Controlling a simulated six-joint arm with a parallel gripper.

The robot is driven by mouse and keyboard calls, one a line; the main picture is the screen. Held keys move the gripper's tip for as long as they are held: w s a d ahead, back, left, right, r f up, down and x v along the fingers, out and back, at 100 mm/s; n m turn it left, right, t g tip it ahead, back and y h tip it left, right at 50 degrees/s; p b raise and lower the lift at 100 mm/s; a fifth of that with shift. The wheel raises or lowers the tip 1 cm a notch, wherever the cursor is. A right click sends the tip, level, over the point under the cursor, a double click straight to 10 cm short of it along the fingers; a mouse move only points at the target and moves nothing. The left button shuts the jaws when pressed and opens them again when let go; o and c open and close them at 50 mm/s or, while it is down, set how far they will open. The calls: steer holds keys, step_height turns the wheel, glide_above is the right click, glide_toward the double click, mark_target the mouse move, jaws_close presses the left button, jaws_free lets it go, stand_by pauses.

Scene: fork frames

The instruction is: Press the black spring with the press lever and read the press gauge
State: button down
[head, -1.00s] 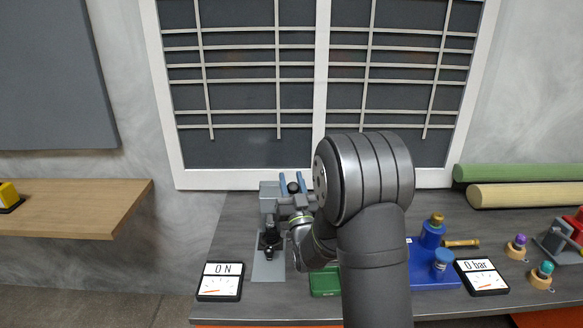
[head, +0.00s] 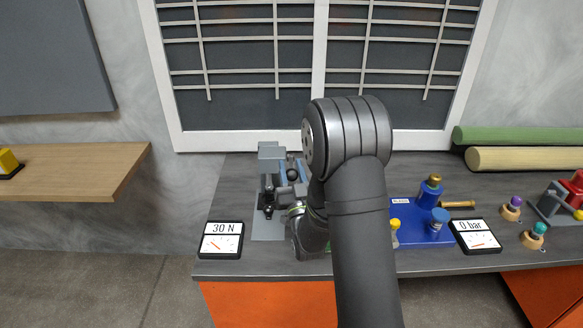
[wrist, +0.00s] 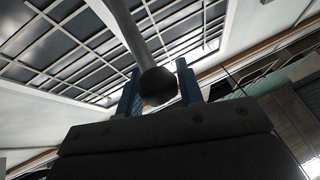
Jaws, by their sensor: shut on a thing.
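The grey press (head: 268,152) stands on the left part of the bench. A black part (head: 268,211) sits low in it, where the black spring would be; coils are too small to make out. The press lever ends in a black ball knob (head: 292,158). My gripper (head: 294,169) has its blue fingers shut on this knob. In the wrist view the knob (wrist: 158,86) sits between the two blue fingers, with the lever rod (wrist: 126,28) running up from it. The press gauge (head: 221,240), left of the press, reads 30 N. My arm hides part of the bench.
A blue base (head: 405,208) with blue-and-gold parts stands right of my arm. A second gauge (head: 474,236) reads 0 bar. Small knobbed pieces (head: 511,209) and a red-and-grey device (head: 556,203) stand farther right. Rolls (head: 520,157) lie behind. A wooden shelf (head: 75,170) is at left.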

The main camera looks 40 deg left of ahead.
steer(key=shift+s+a, duration=0.1)
steer(key=shift+s, duration=0.15)
steer(key=c, duration=1.1)
jaws_free()
steer(key=shift+c, duration=0.2)
steer(key=shift+o, duration=0.7)
steer(key=shift+w, duration=0.1)
steer(key=v, duration=1.2)
steer(key=x, duration=1.2)
steer(key=shift+w, duration=0.1)
steer(key=shift+r, duration=0.2)
